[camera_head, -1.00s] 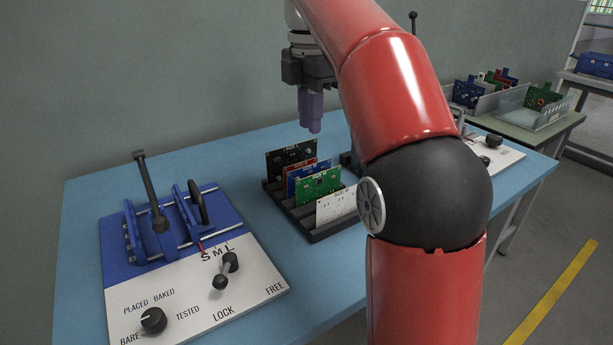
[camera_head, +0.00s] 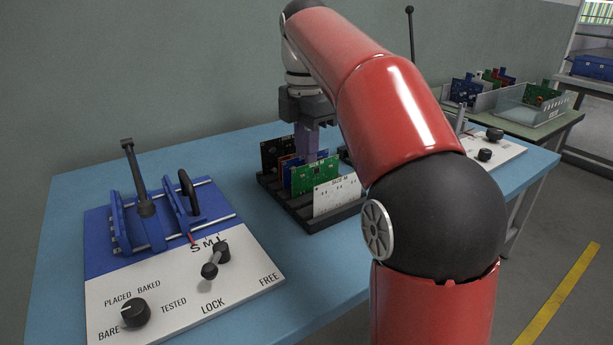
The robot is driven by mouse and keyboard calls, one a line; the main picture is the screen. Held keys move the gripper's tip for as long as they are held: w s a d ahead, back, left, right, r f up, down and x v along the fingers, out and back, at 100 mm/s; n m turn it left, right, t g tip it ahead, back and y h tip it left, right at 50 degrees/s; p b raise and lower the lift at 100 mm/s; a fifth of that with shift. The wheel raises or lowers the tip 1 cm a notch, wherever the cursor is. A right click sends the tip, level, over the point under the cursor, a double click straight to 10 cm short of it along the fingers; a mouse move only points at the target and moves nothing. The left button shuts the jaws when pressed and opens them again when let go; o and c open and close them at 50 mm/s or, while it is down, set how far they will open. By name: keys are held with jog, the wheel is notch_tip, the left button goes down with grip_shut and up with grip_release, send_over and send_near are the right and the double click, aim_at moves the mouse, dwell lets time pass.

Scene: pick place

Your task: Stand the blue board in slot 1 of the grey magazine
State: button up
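I cannot tell whether this rack is the grey magazine, and no slot number is legible. My gripper (camera_head: 307,155) points straight down with its purple fingers among the boards, just behind the green board's top edge and at the blue board. The fingertips are partly hidden, so I cannot see whether they are apart or closed on a board.
A black board (camera_head: 277,154) stands at the rack's back and a white board (camera_head: 337,196) at its front. A blue-and-white fixture (camera_head: 180,265) with levers and a knob is at left. My red arm hides the table right of the rack. Bins with boards (camera_head: 535,108) stand beyond.

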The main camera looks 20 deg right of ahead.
grip_shut()
jog(key=shift+r, duration=0.15)
notch_tip(320, 180, up, 5)
jog(key=p, duration=0.5)
jog(key=shift+r, duration=0.9)
